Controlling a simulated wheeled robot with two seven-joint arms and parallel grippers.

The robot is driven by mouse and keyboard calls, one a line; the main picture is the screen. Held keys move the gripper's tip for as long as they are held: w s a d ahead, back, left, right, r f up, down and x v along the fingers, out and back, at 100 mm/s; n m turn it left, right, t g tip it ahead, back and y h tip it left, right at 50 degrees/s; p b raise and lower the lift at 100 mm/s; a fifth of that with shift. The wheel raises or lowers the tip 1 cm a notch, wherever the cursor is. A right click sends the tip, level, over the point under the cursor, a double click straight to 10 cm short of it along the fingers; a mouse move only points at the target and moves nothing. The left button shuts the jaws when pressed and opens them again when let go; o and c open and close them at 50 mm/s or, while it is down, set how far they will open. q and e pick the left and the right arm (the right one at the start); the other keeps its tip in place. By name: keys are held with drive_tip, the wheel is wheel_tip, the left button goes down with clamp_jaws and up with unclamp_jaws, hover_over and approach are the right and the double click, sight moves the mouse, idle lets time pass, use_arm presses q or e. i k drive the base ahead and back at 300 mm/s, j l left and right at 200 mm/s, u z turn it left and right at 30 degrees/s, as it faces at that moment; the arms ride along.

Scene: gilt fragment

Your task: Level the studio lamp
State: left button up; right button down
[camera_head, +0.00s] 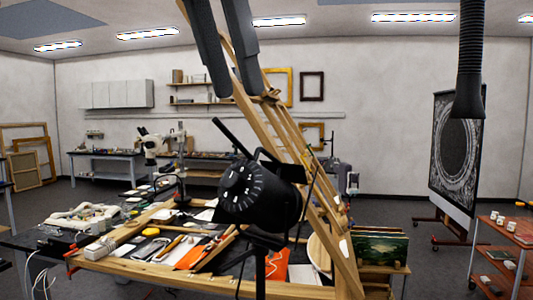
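The studio lamp (262,192) is a black round head with white marks around its rear face, in the middle of the head view. It is tilted, with its back toward me and to the left. A black bracket (228,138) rises from it, and a black stand (261,262) holds it from below. My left gripper (236,92) comes down from the top edge as two dark grey fingers. They are a little apart, with wood visible behind the gap. They end above the lamp and do not touch it. My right gripper is out of view.
A wooden easel (297,155) leans close behind the lamp. A cluttered worktable (140,272) with tools and papers lies below. A black hose (469,65) hangs at right, near a dark ornate panel (457,150).

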sight(261, 198)
drive_tip(key=i, duration=1.15)
